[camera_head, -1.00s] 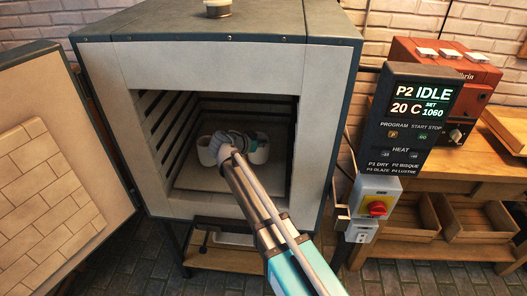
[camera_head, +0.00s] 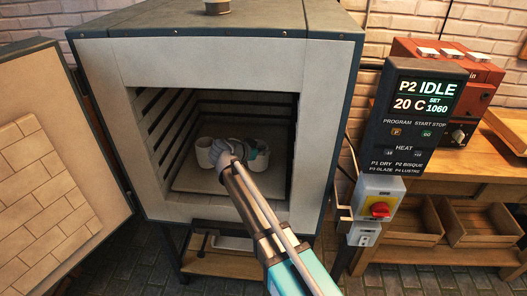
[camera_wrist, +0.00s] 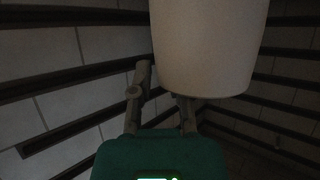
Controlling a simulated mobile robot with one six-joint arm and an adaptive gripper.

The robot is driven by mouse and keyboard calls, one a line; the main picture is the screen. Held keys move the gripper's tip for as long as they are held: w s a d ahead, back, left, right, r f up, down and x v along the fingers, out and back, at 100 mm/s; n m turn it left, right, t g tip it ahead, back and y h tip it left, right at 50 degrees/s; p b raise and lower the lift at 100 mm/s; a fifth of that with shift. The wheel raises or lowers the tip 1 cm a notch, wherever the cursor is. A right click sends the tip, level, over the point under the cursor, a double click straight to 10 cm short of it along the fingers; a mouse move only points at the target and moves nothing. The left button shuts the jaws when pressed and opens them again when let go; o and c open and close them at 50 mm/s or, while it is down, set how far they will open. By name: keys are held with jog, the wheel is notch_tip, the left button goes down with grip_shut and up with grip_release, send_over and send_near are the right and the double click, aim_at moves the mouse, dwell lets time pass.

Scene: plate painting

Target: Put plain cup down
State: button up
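A white cup (camera_head: 205,153) stands on the floor shelf of the open kiln, at the left of my gripper. A second pale cup (camera_head: 260,160) shows dimly at the right, partly covered by my gripper (camera_head: 234,150). In the wrist view a plain pale cup (camera_wrist: 208,45) fills the top middle, its rim out of frame. My gripper (camera_wrist: 165,90) has its two fingers apart there, one left of the cup and one passing behind its lower edge. Whether the fingers press on the cup cannot be told. Which cup this is in the head view is unclear.
The kiln (camera_head: 332,100) stands open, its door (camera_head: 55,180) swung out at the left. Dark ribs (camera_wrist: 70,85) line its inner walls. Its shelf has bare room (camera_head: 225,184) in front. A control panel (camera_head: 415,120) reads P2 IDLE, 20 C.

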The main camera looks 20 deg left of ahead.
jog(key=shift+o, duration=0.9)
jog(key=shift+r, duration=0.15)
jog(key=shift+s+a+r+p, duration=0.1)
jog(key=shift+s+r+p, duration=0.05)
jog(key=shift+p, duration=0.15)
jog(key=p+v, duration=0.5)
jog(key=v, duration=0.6)
jog(key=shift+s, duration=0.2)
jog(key=shift+a, duration=0.15)
dwell(0.4)
